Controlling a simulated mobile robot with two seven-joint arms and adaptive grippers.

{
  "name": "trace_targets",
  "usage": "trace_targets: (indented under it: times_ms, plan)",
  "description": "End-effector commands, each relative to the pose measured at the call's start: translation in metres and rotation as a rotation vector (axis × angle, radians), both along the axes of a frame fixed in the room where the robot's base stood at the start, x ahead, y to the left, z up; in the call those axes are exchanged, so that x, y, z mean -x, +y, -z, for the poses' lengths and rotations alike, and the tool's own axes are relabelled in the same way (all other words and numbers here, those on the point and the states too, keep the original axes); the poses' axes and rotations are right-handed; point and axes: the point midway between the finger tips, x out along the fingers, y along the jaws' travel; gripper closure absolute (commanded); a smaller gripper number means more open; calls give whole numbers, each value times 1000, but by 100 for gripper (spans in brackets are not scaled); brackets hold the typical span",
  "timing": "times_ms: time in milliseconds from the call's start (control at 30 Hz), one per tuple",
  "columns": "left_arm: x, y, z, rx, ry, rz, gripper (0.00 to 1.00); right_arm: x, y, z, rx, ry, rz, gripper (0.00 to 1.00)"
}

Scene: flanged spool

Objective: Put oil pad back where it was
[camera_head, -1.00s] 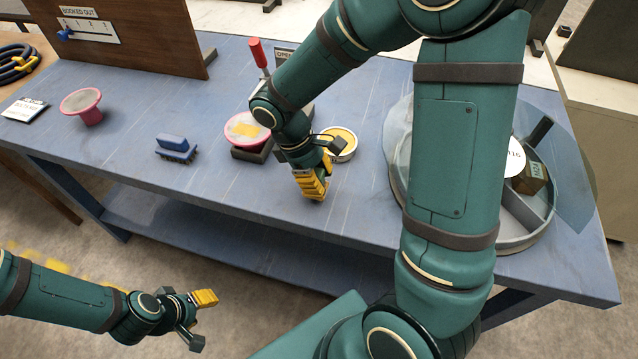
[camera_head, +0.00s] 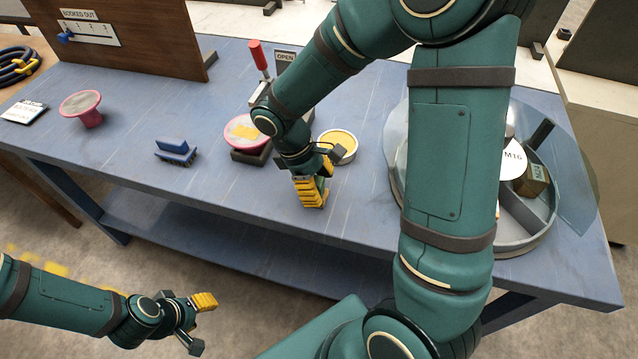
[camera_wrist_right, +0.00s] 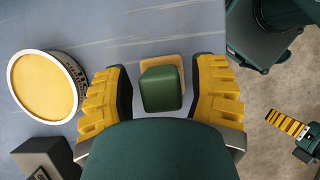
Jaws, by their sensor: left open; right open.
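A green block on a thin tan pad, which looks like the oil pad (camera_wrist_right: 161,89), lies between the fingers of my right gripper (camera_wrist_right: 162,103) in the right wrist view. The fingers are open, one on each side, with small gaps to the block. In the head view my right gripper (camera_head: 311,193) is low over the front of the blue table and hides the pad. A round tin with a yellow face (camera_head: 338,146) stands just behind it; it also shows in the wrist view (camera_wrist_right: 43,87). My left gripper (camera_head: 201,322) is open and empty, off the table's front.
A pink spool (camera_head: 243,131) with a yellow patch sits on a dark block beside my right arm. Another pink spool (camera_head: 84,107) and a blue brush-like block (camera_head: 175,151) stand to the left. A divided round tray (camera_head: 520,241) is at right, partly behind my arm.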

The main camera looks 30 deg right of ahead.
Motion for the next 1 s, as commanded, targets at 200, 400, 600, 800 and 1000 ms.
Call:
trace_targets:
  times_ms: [200,400,600,800,1000]
  plan:
    - [3,0,-14,1,6,1,53,-12,10,-37,0,-6,-2,42]
    - [5,-1,-27,3,12,2,53,-25,20,-75,-1,-6,-1,42]
    - [7,-1,-33,3,15,4,53,-33,27,-101,-1,-3,-1,42]
    - [7,-1,-35,4,18,4,53,-36,30,-110,-1,-2,0,42]
    - [7,-1,-35,4,18,4,53,-36,30,-110,-1,-2,0,42]
